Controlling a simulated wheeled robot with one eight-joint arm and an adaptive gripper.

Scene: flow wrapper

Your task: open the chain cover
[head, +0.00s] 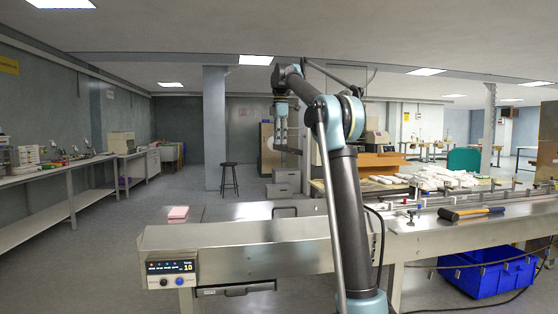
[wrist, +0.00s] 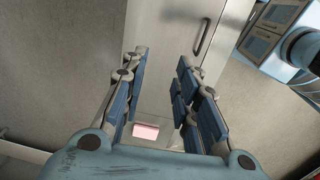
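A flat steel cover (head: 250,211) with a dark bar handle (head: 286,211) lies on top of the steel machine. It looks shut, and I take it to be the chain cover. In the wrist view, the steel panel (wrist: 170,25) runs away from me with the handle (wrist: 202,37) near the top, beyond and right of my fingers. My gripper (wrist: 160,105) is open, with nothing between its fingers. In the head view it hangs above the machine, apart from the handle. A pink block (head: 178,213) lies left of the cover; it also shows in the wrist view (wrist: 146,132).
A control panel (head: 170,268) with a lit display is on the machine's near left end. A stool (head: 229,178) stands behind. The floor at left is clear.

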